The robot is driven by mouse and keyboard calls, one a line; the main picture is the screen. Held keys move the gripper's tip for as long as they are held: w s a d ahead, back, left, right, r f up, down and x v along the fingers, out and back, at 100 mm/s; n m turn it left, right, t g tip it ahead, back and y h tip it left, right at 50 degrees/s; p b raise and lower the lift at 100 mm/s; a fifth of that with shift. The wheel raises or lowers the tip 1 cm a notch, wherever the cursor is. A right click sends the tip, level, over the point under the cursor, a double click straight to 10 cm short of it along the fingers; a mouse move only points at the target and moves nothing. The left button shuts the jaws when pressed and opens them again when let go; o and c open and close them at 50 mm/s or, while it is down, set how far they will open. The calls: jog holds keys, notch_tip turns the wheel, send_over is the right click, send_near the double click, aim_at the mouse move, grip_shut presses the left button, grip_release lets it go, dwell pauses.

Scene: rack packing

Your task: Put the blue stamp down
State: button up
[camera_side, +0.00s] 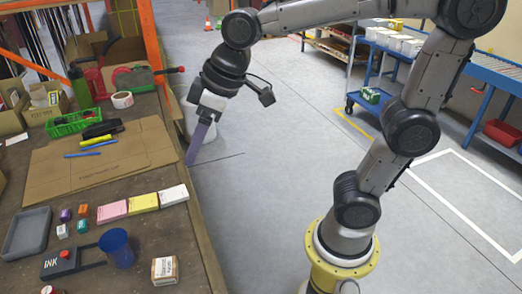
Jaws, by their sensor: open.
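My gripper (190,161) hangs tilted beyond the right edge of the workbench, over the floor side. Its long purple-grey fingers point down and overlap in this view, so the gap between them is hard to see. It is open, and I see no stamp in it. Several small stamp-like blocks stand in a cluster on the bench, well apart from my gripper to its lower left. One is teal-blue (82,227), one purple (66,215), one orange-red (83,210) and one whitish with a teal top (62,231). The teal-blue one looks most like the blue stamp, but they are small.
A grey tray (13,252), a dark INK pad (48,266) and a blue cup (117,249) stand near the blocks. Pink, yellow and white pads (143,203) lie right of them. A flat cardboard sheet (120,170) covers the bench behind. A small box (164,269) stands in front.

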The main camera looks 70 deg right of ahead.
jog(key=s+d+f+m+h, duration=0.1)
jog(key=s+d+f+m, duration=0.1)
jog(key=s+d, duration=0.2)
jog(key=s+d+f+m+t, duration=0.1)
jog(key=s+d, duration=0.3)
jog(key=s, duration=0.5)
jog(key=shift+s+f+m+h, duration=0.4)
jog(key=shift+f+m, duration=0.15)
jog(key=shift+m, duration=0.15)
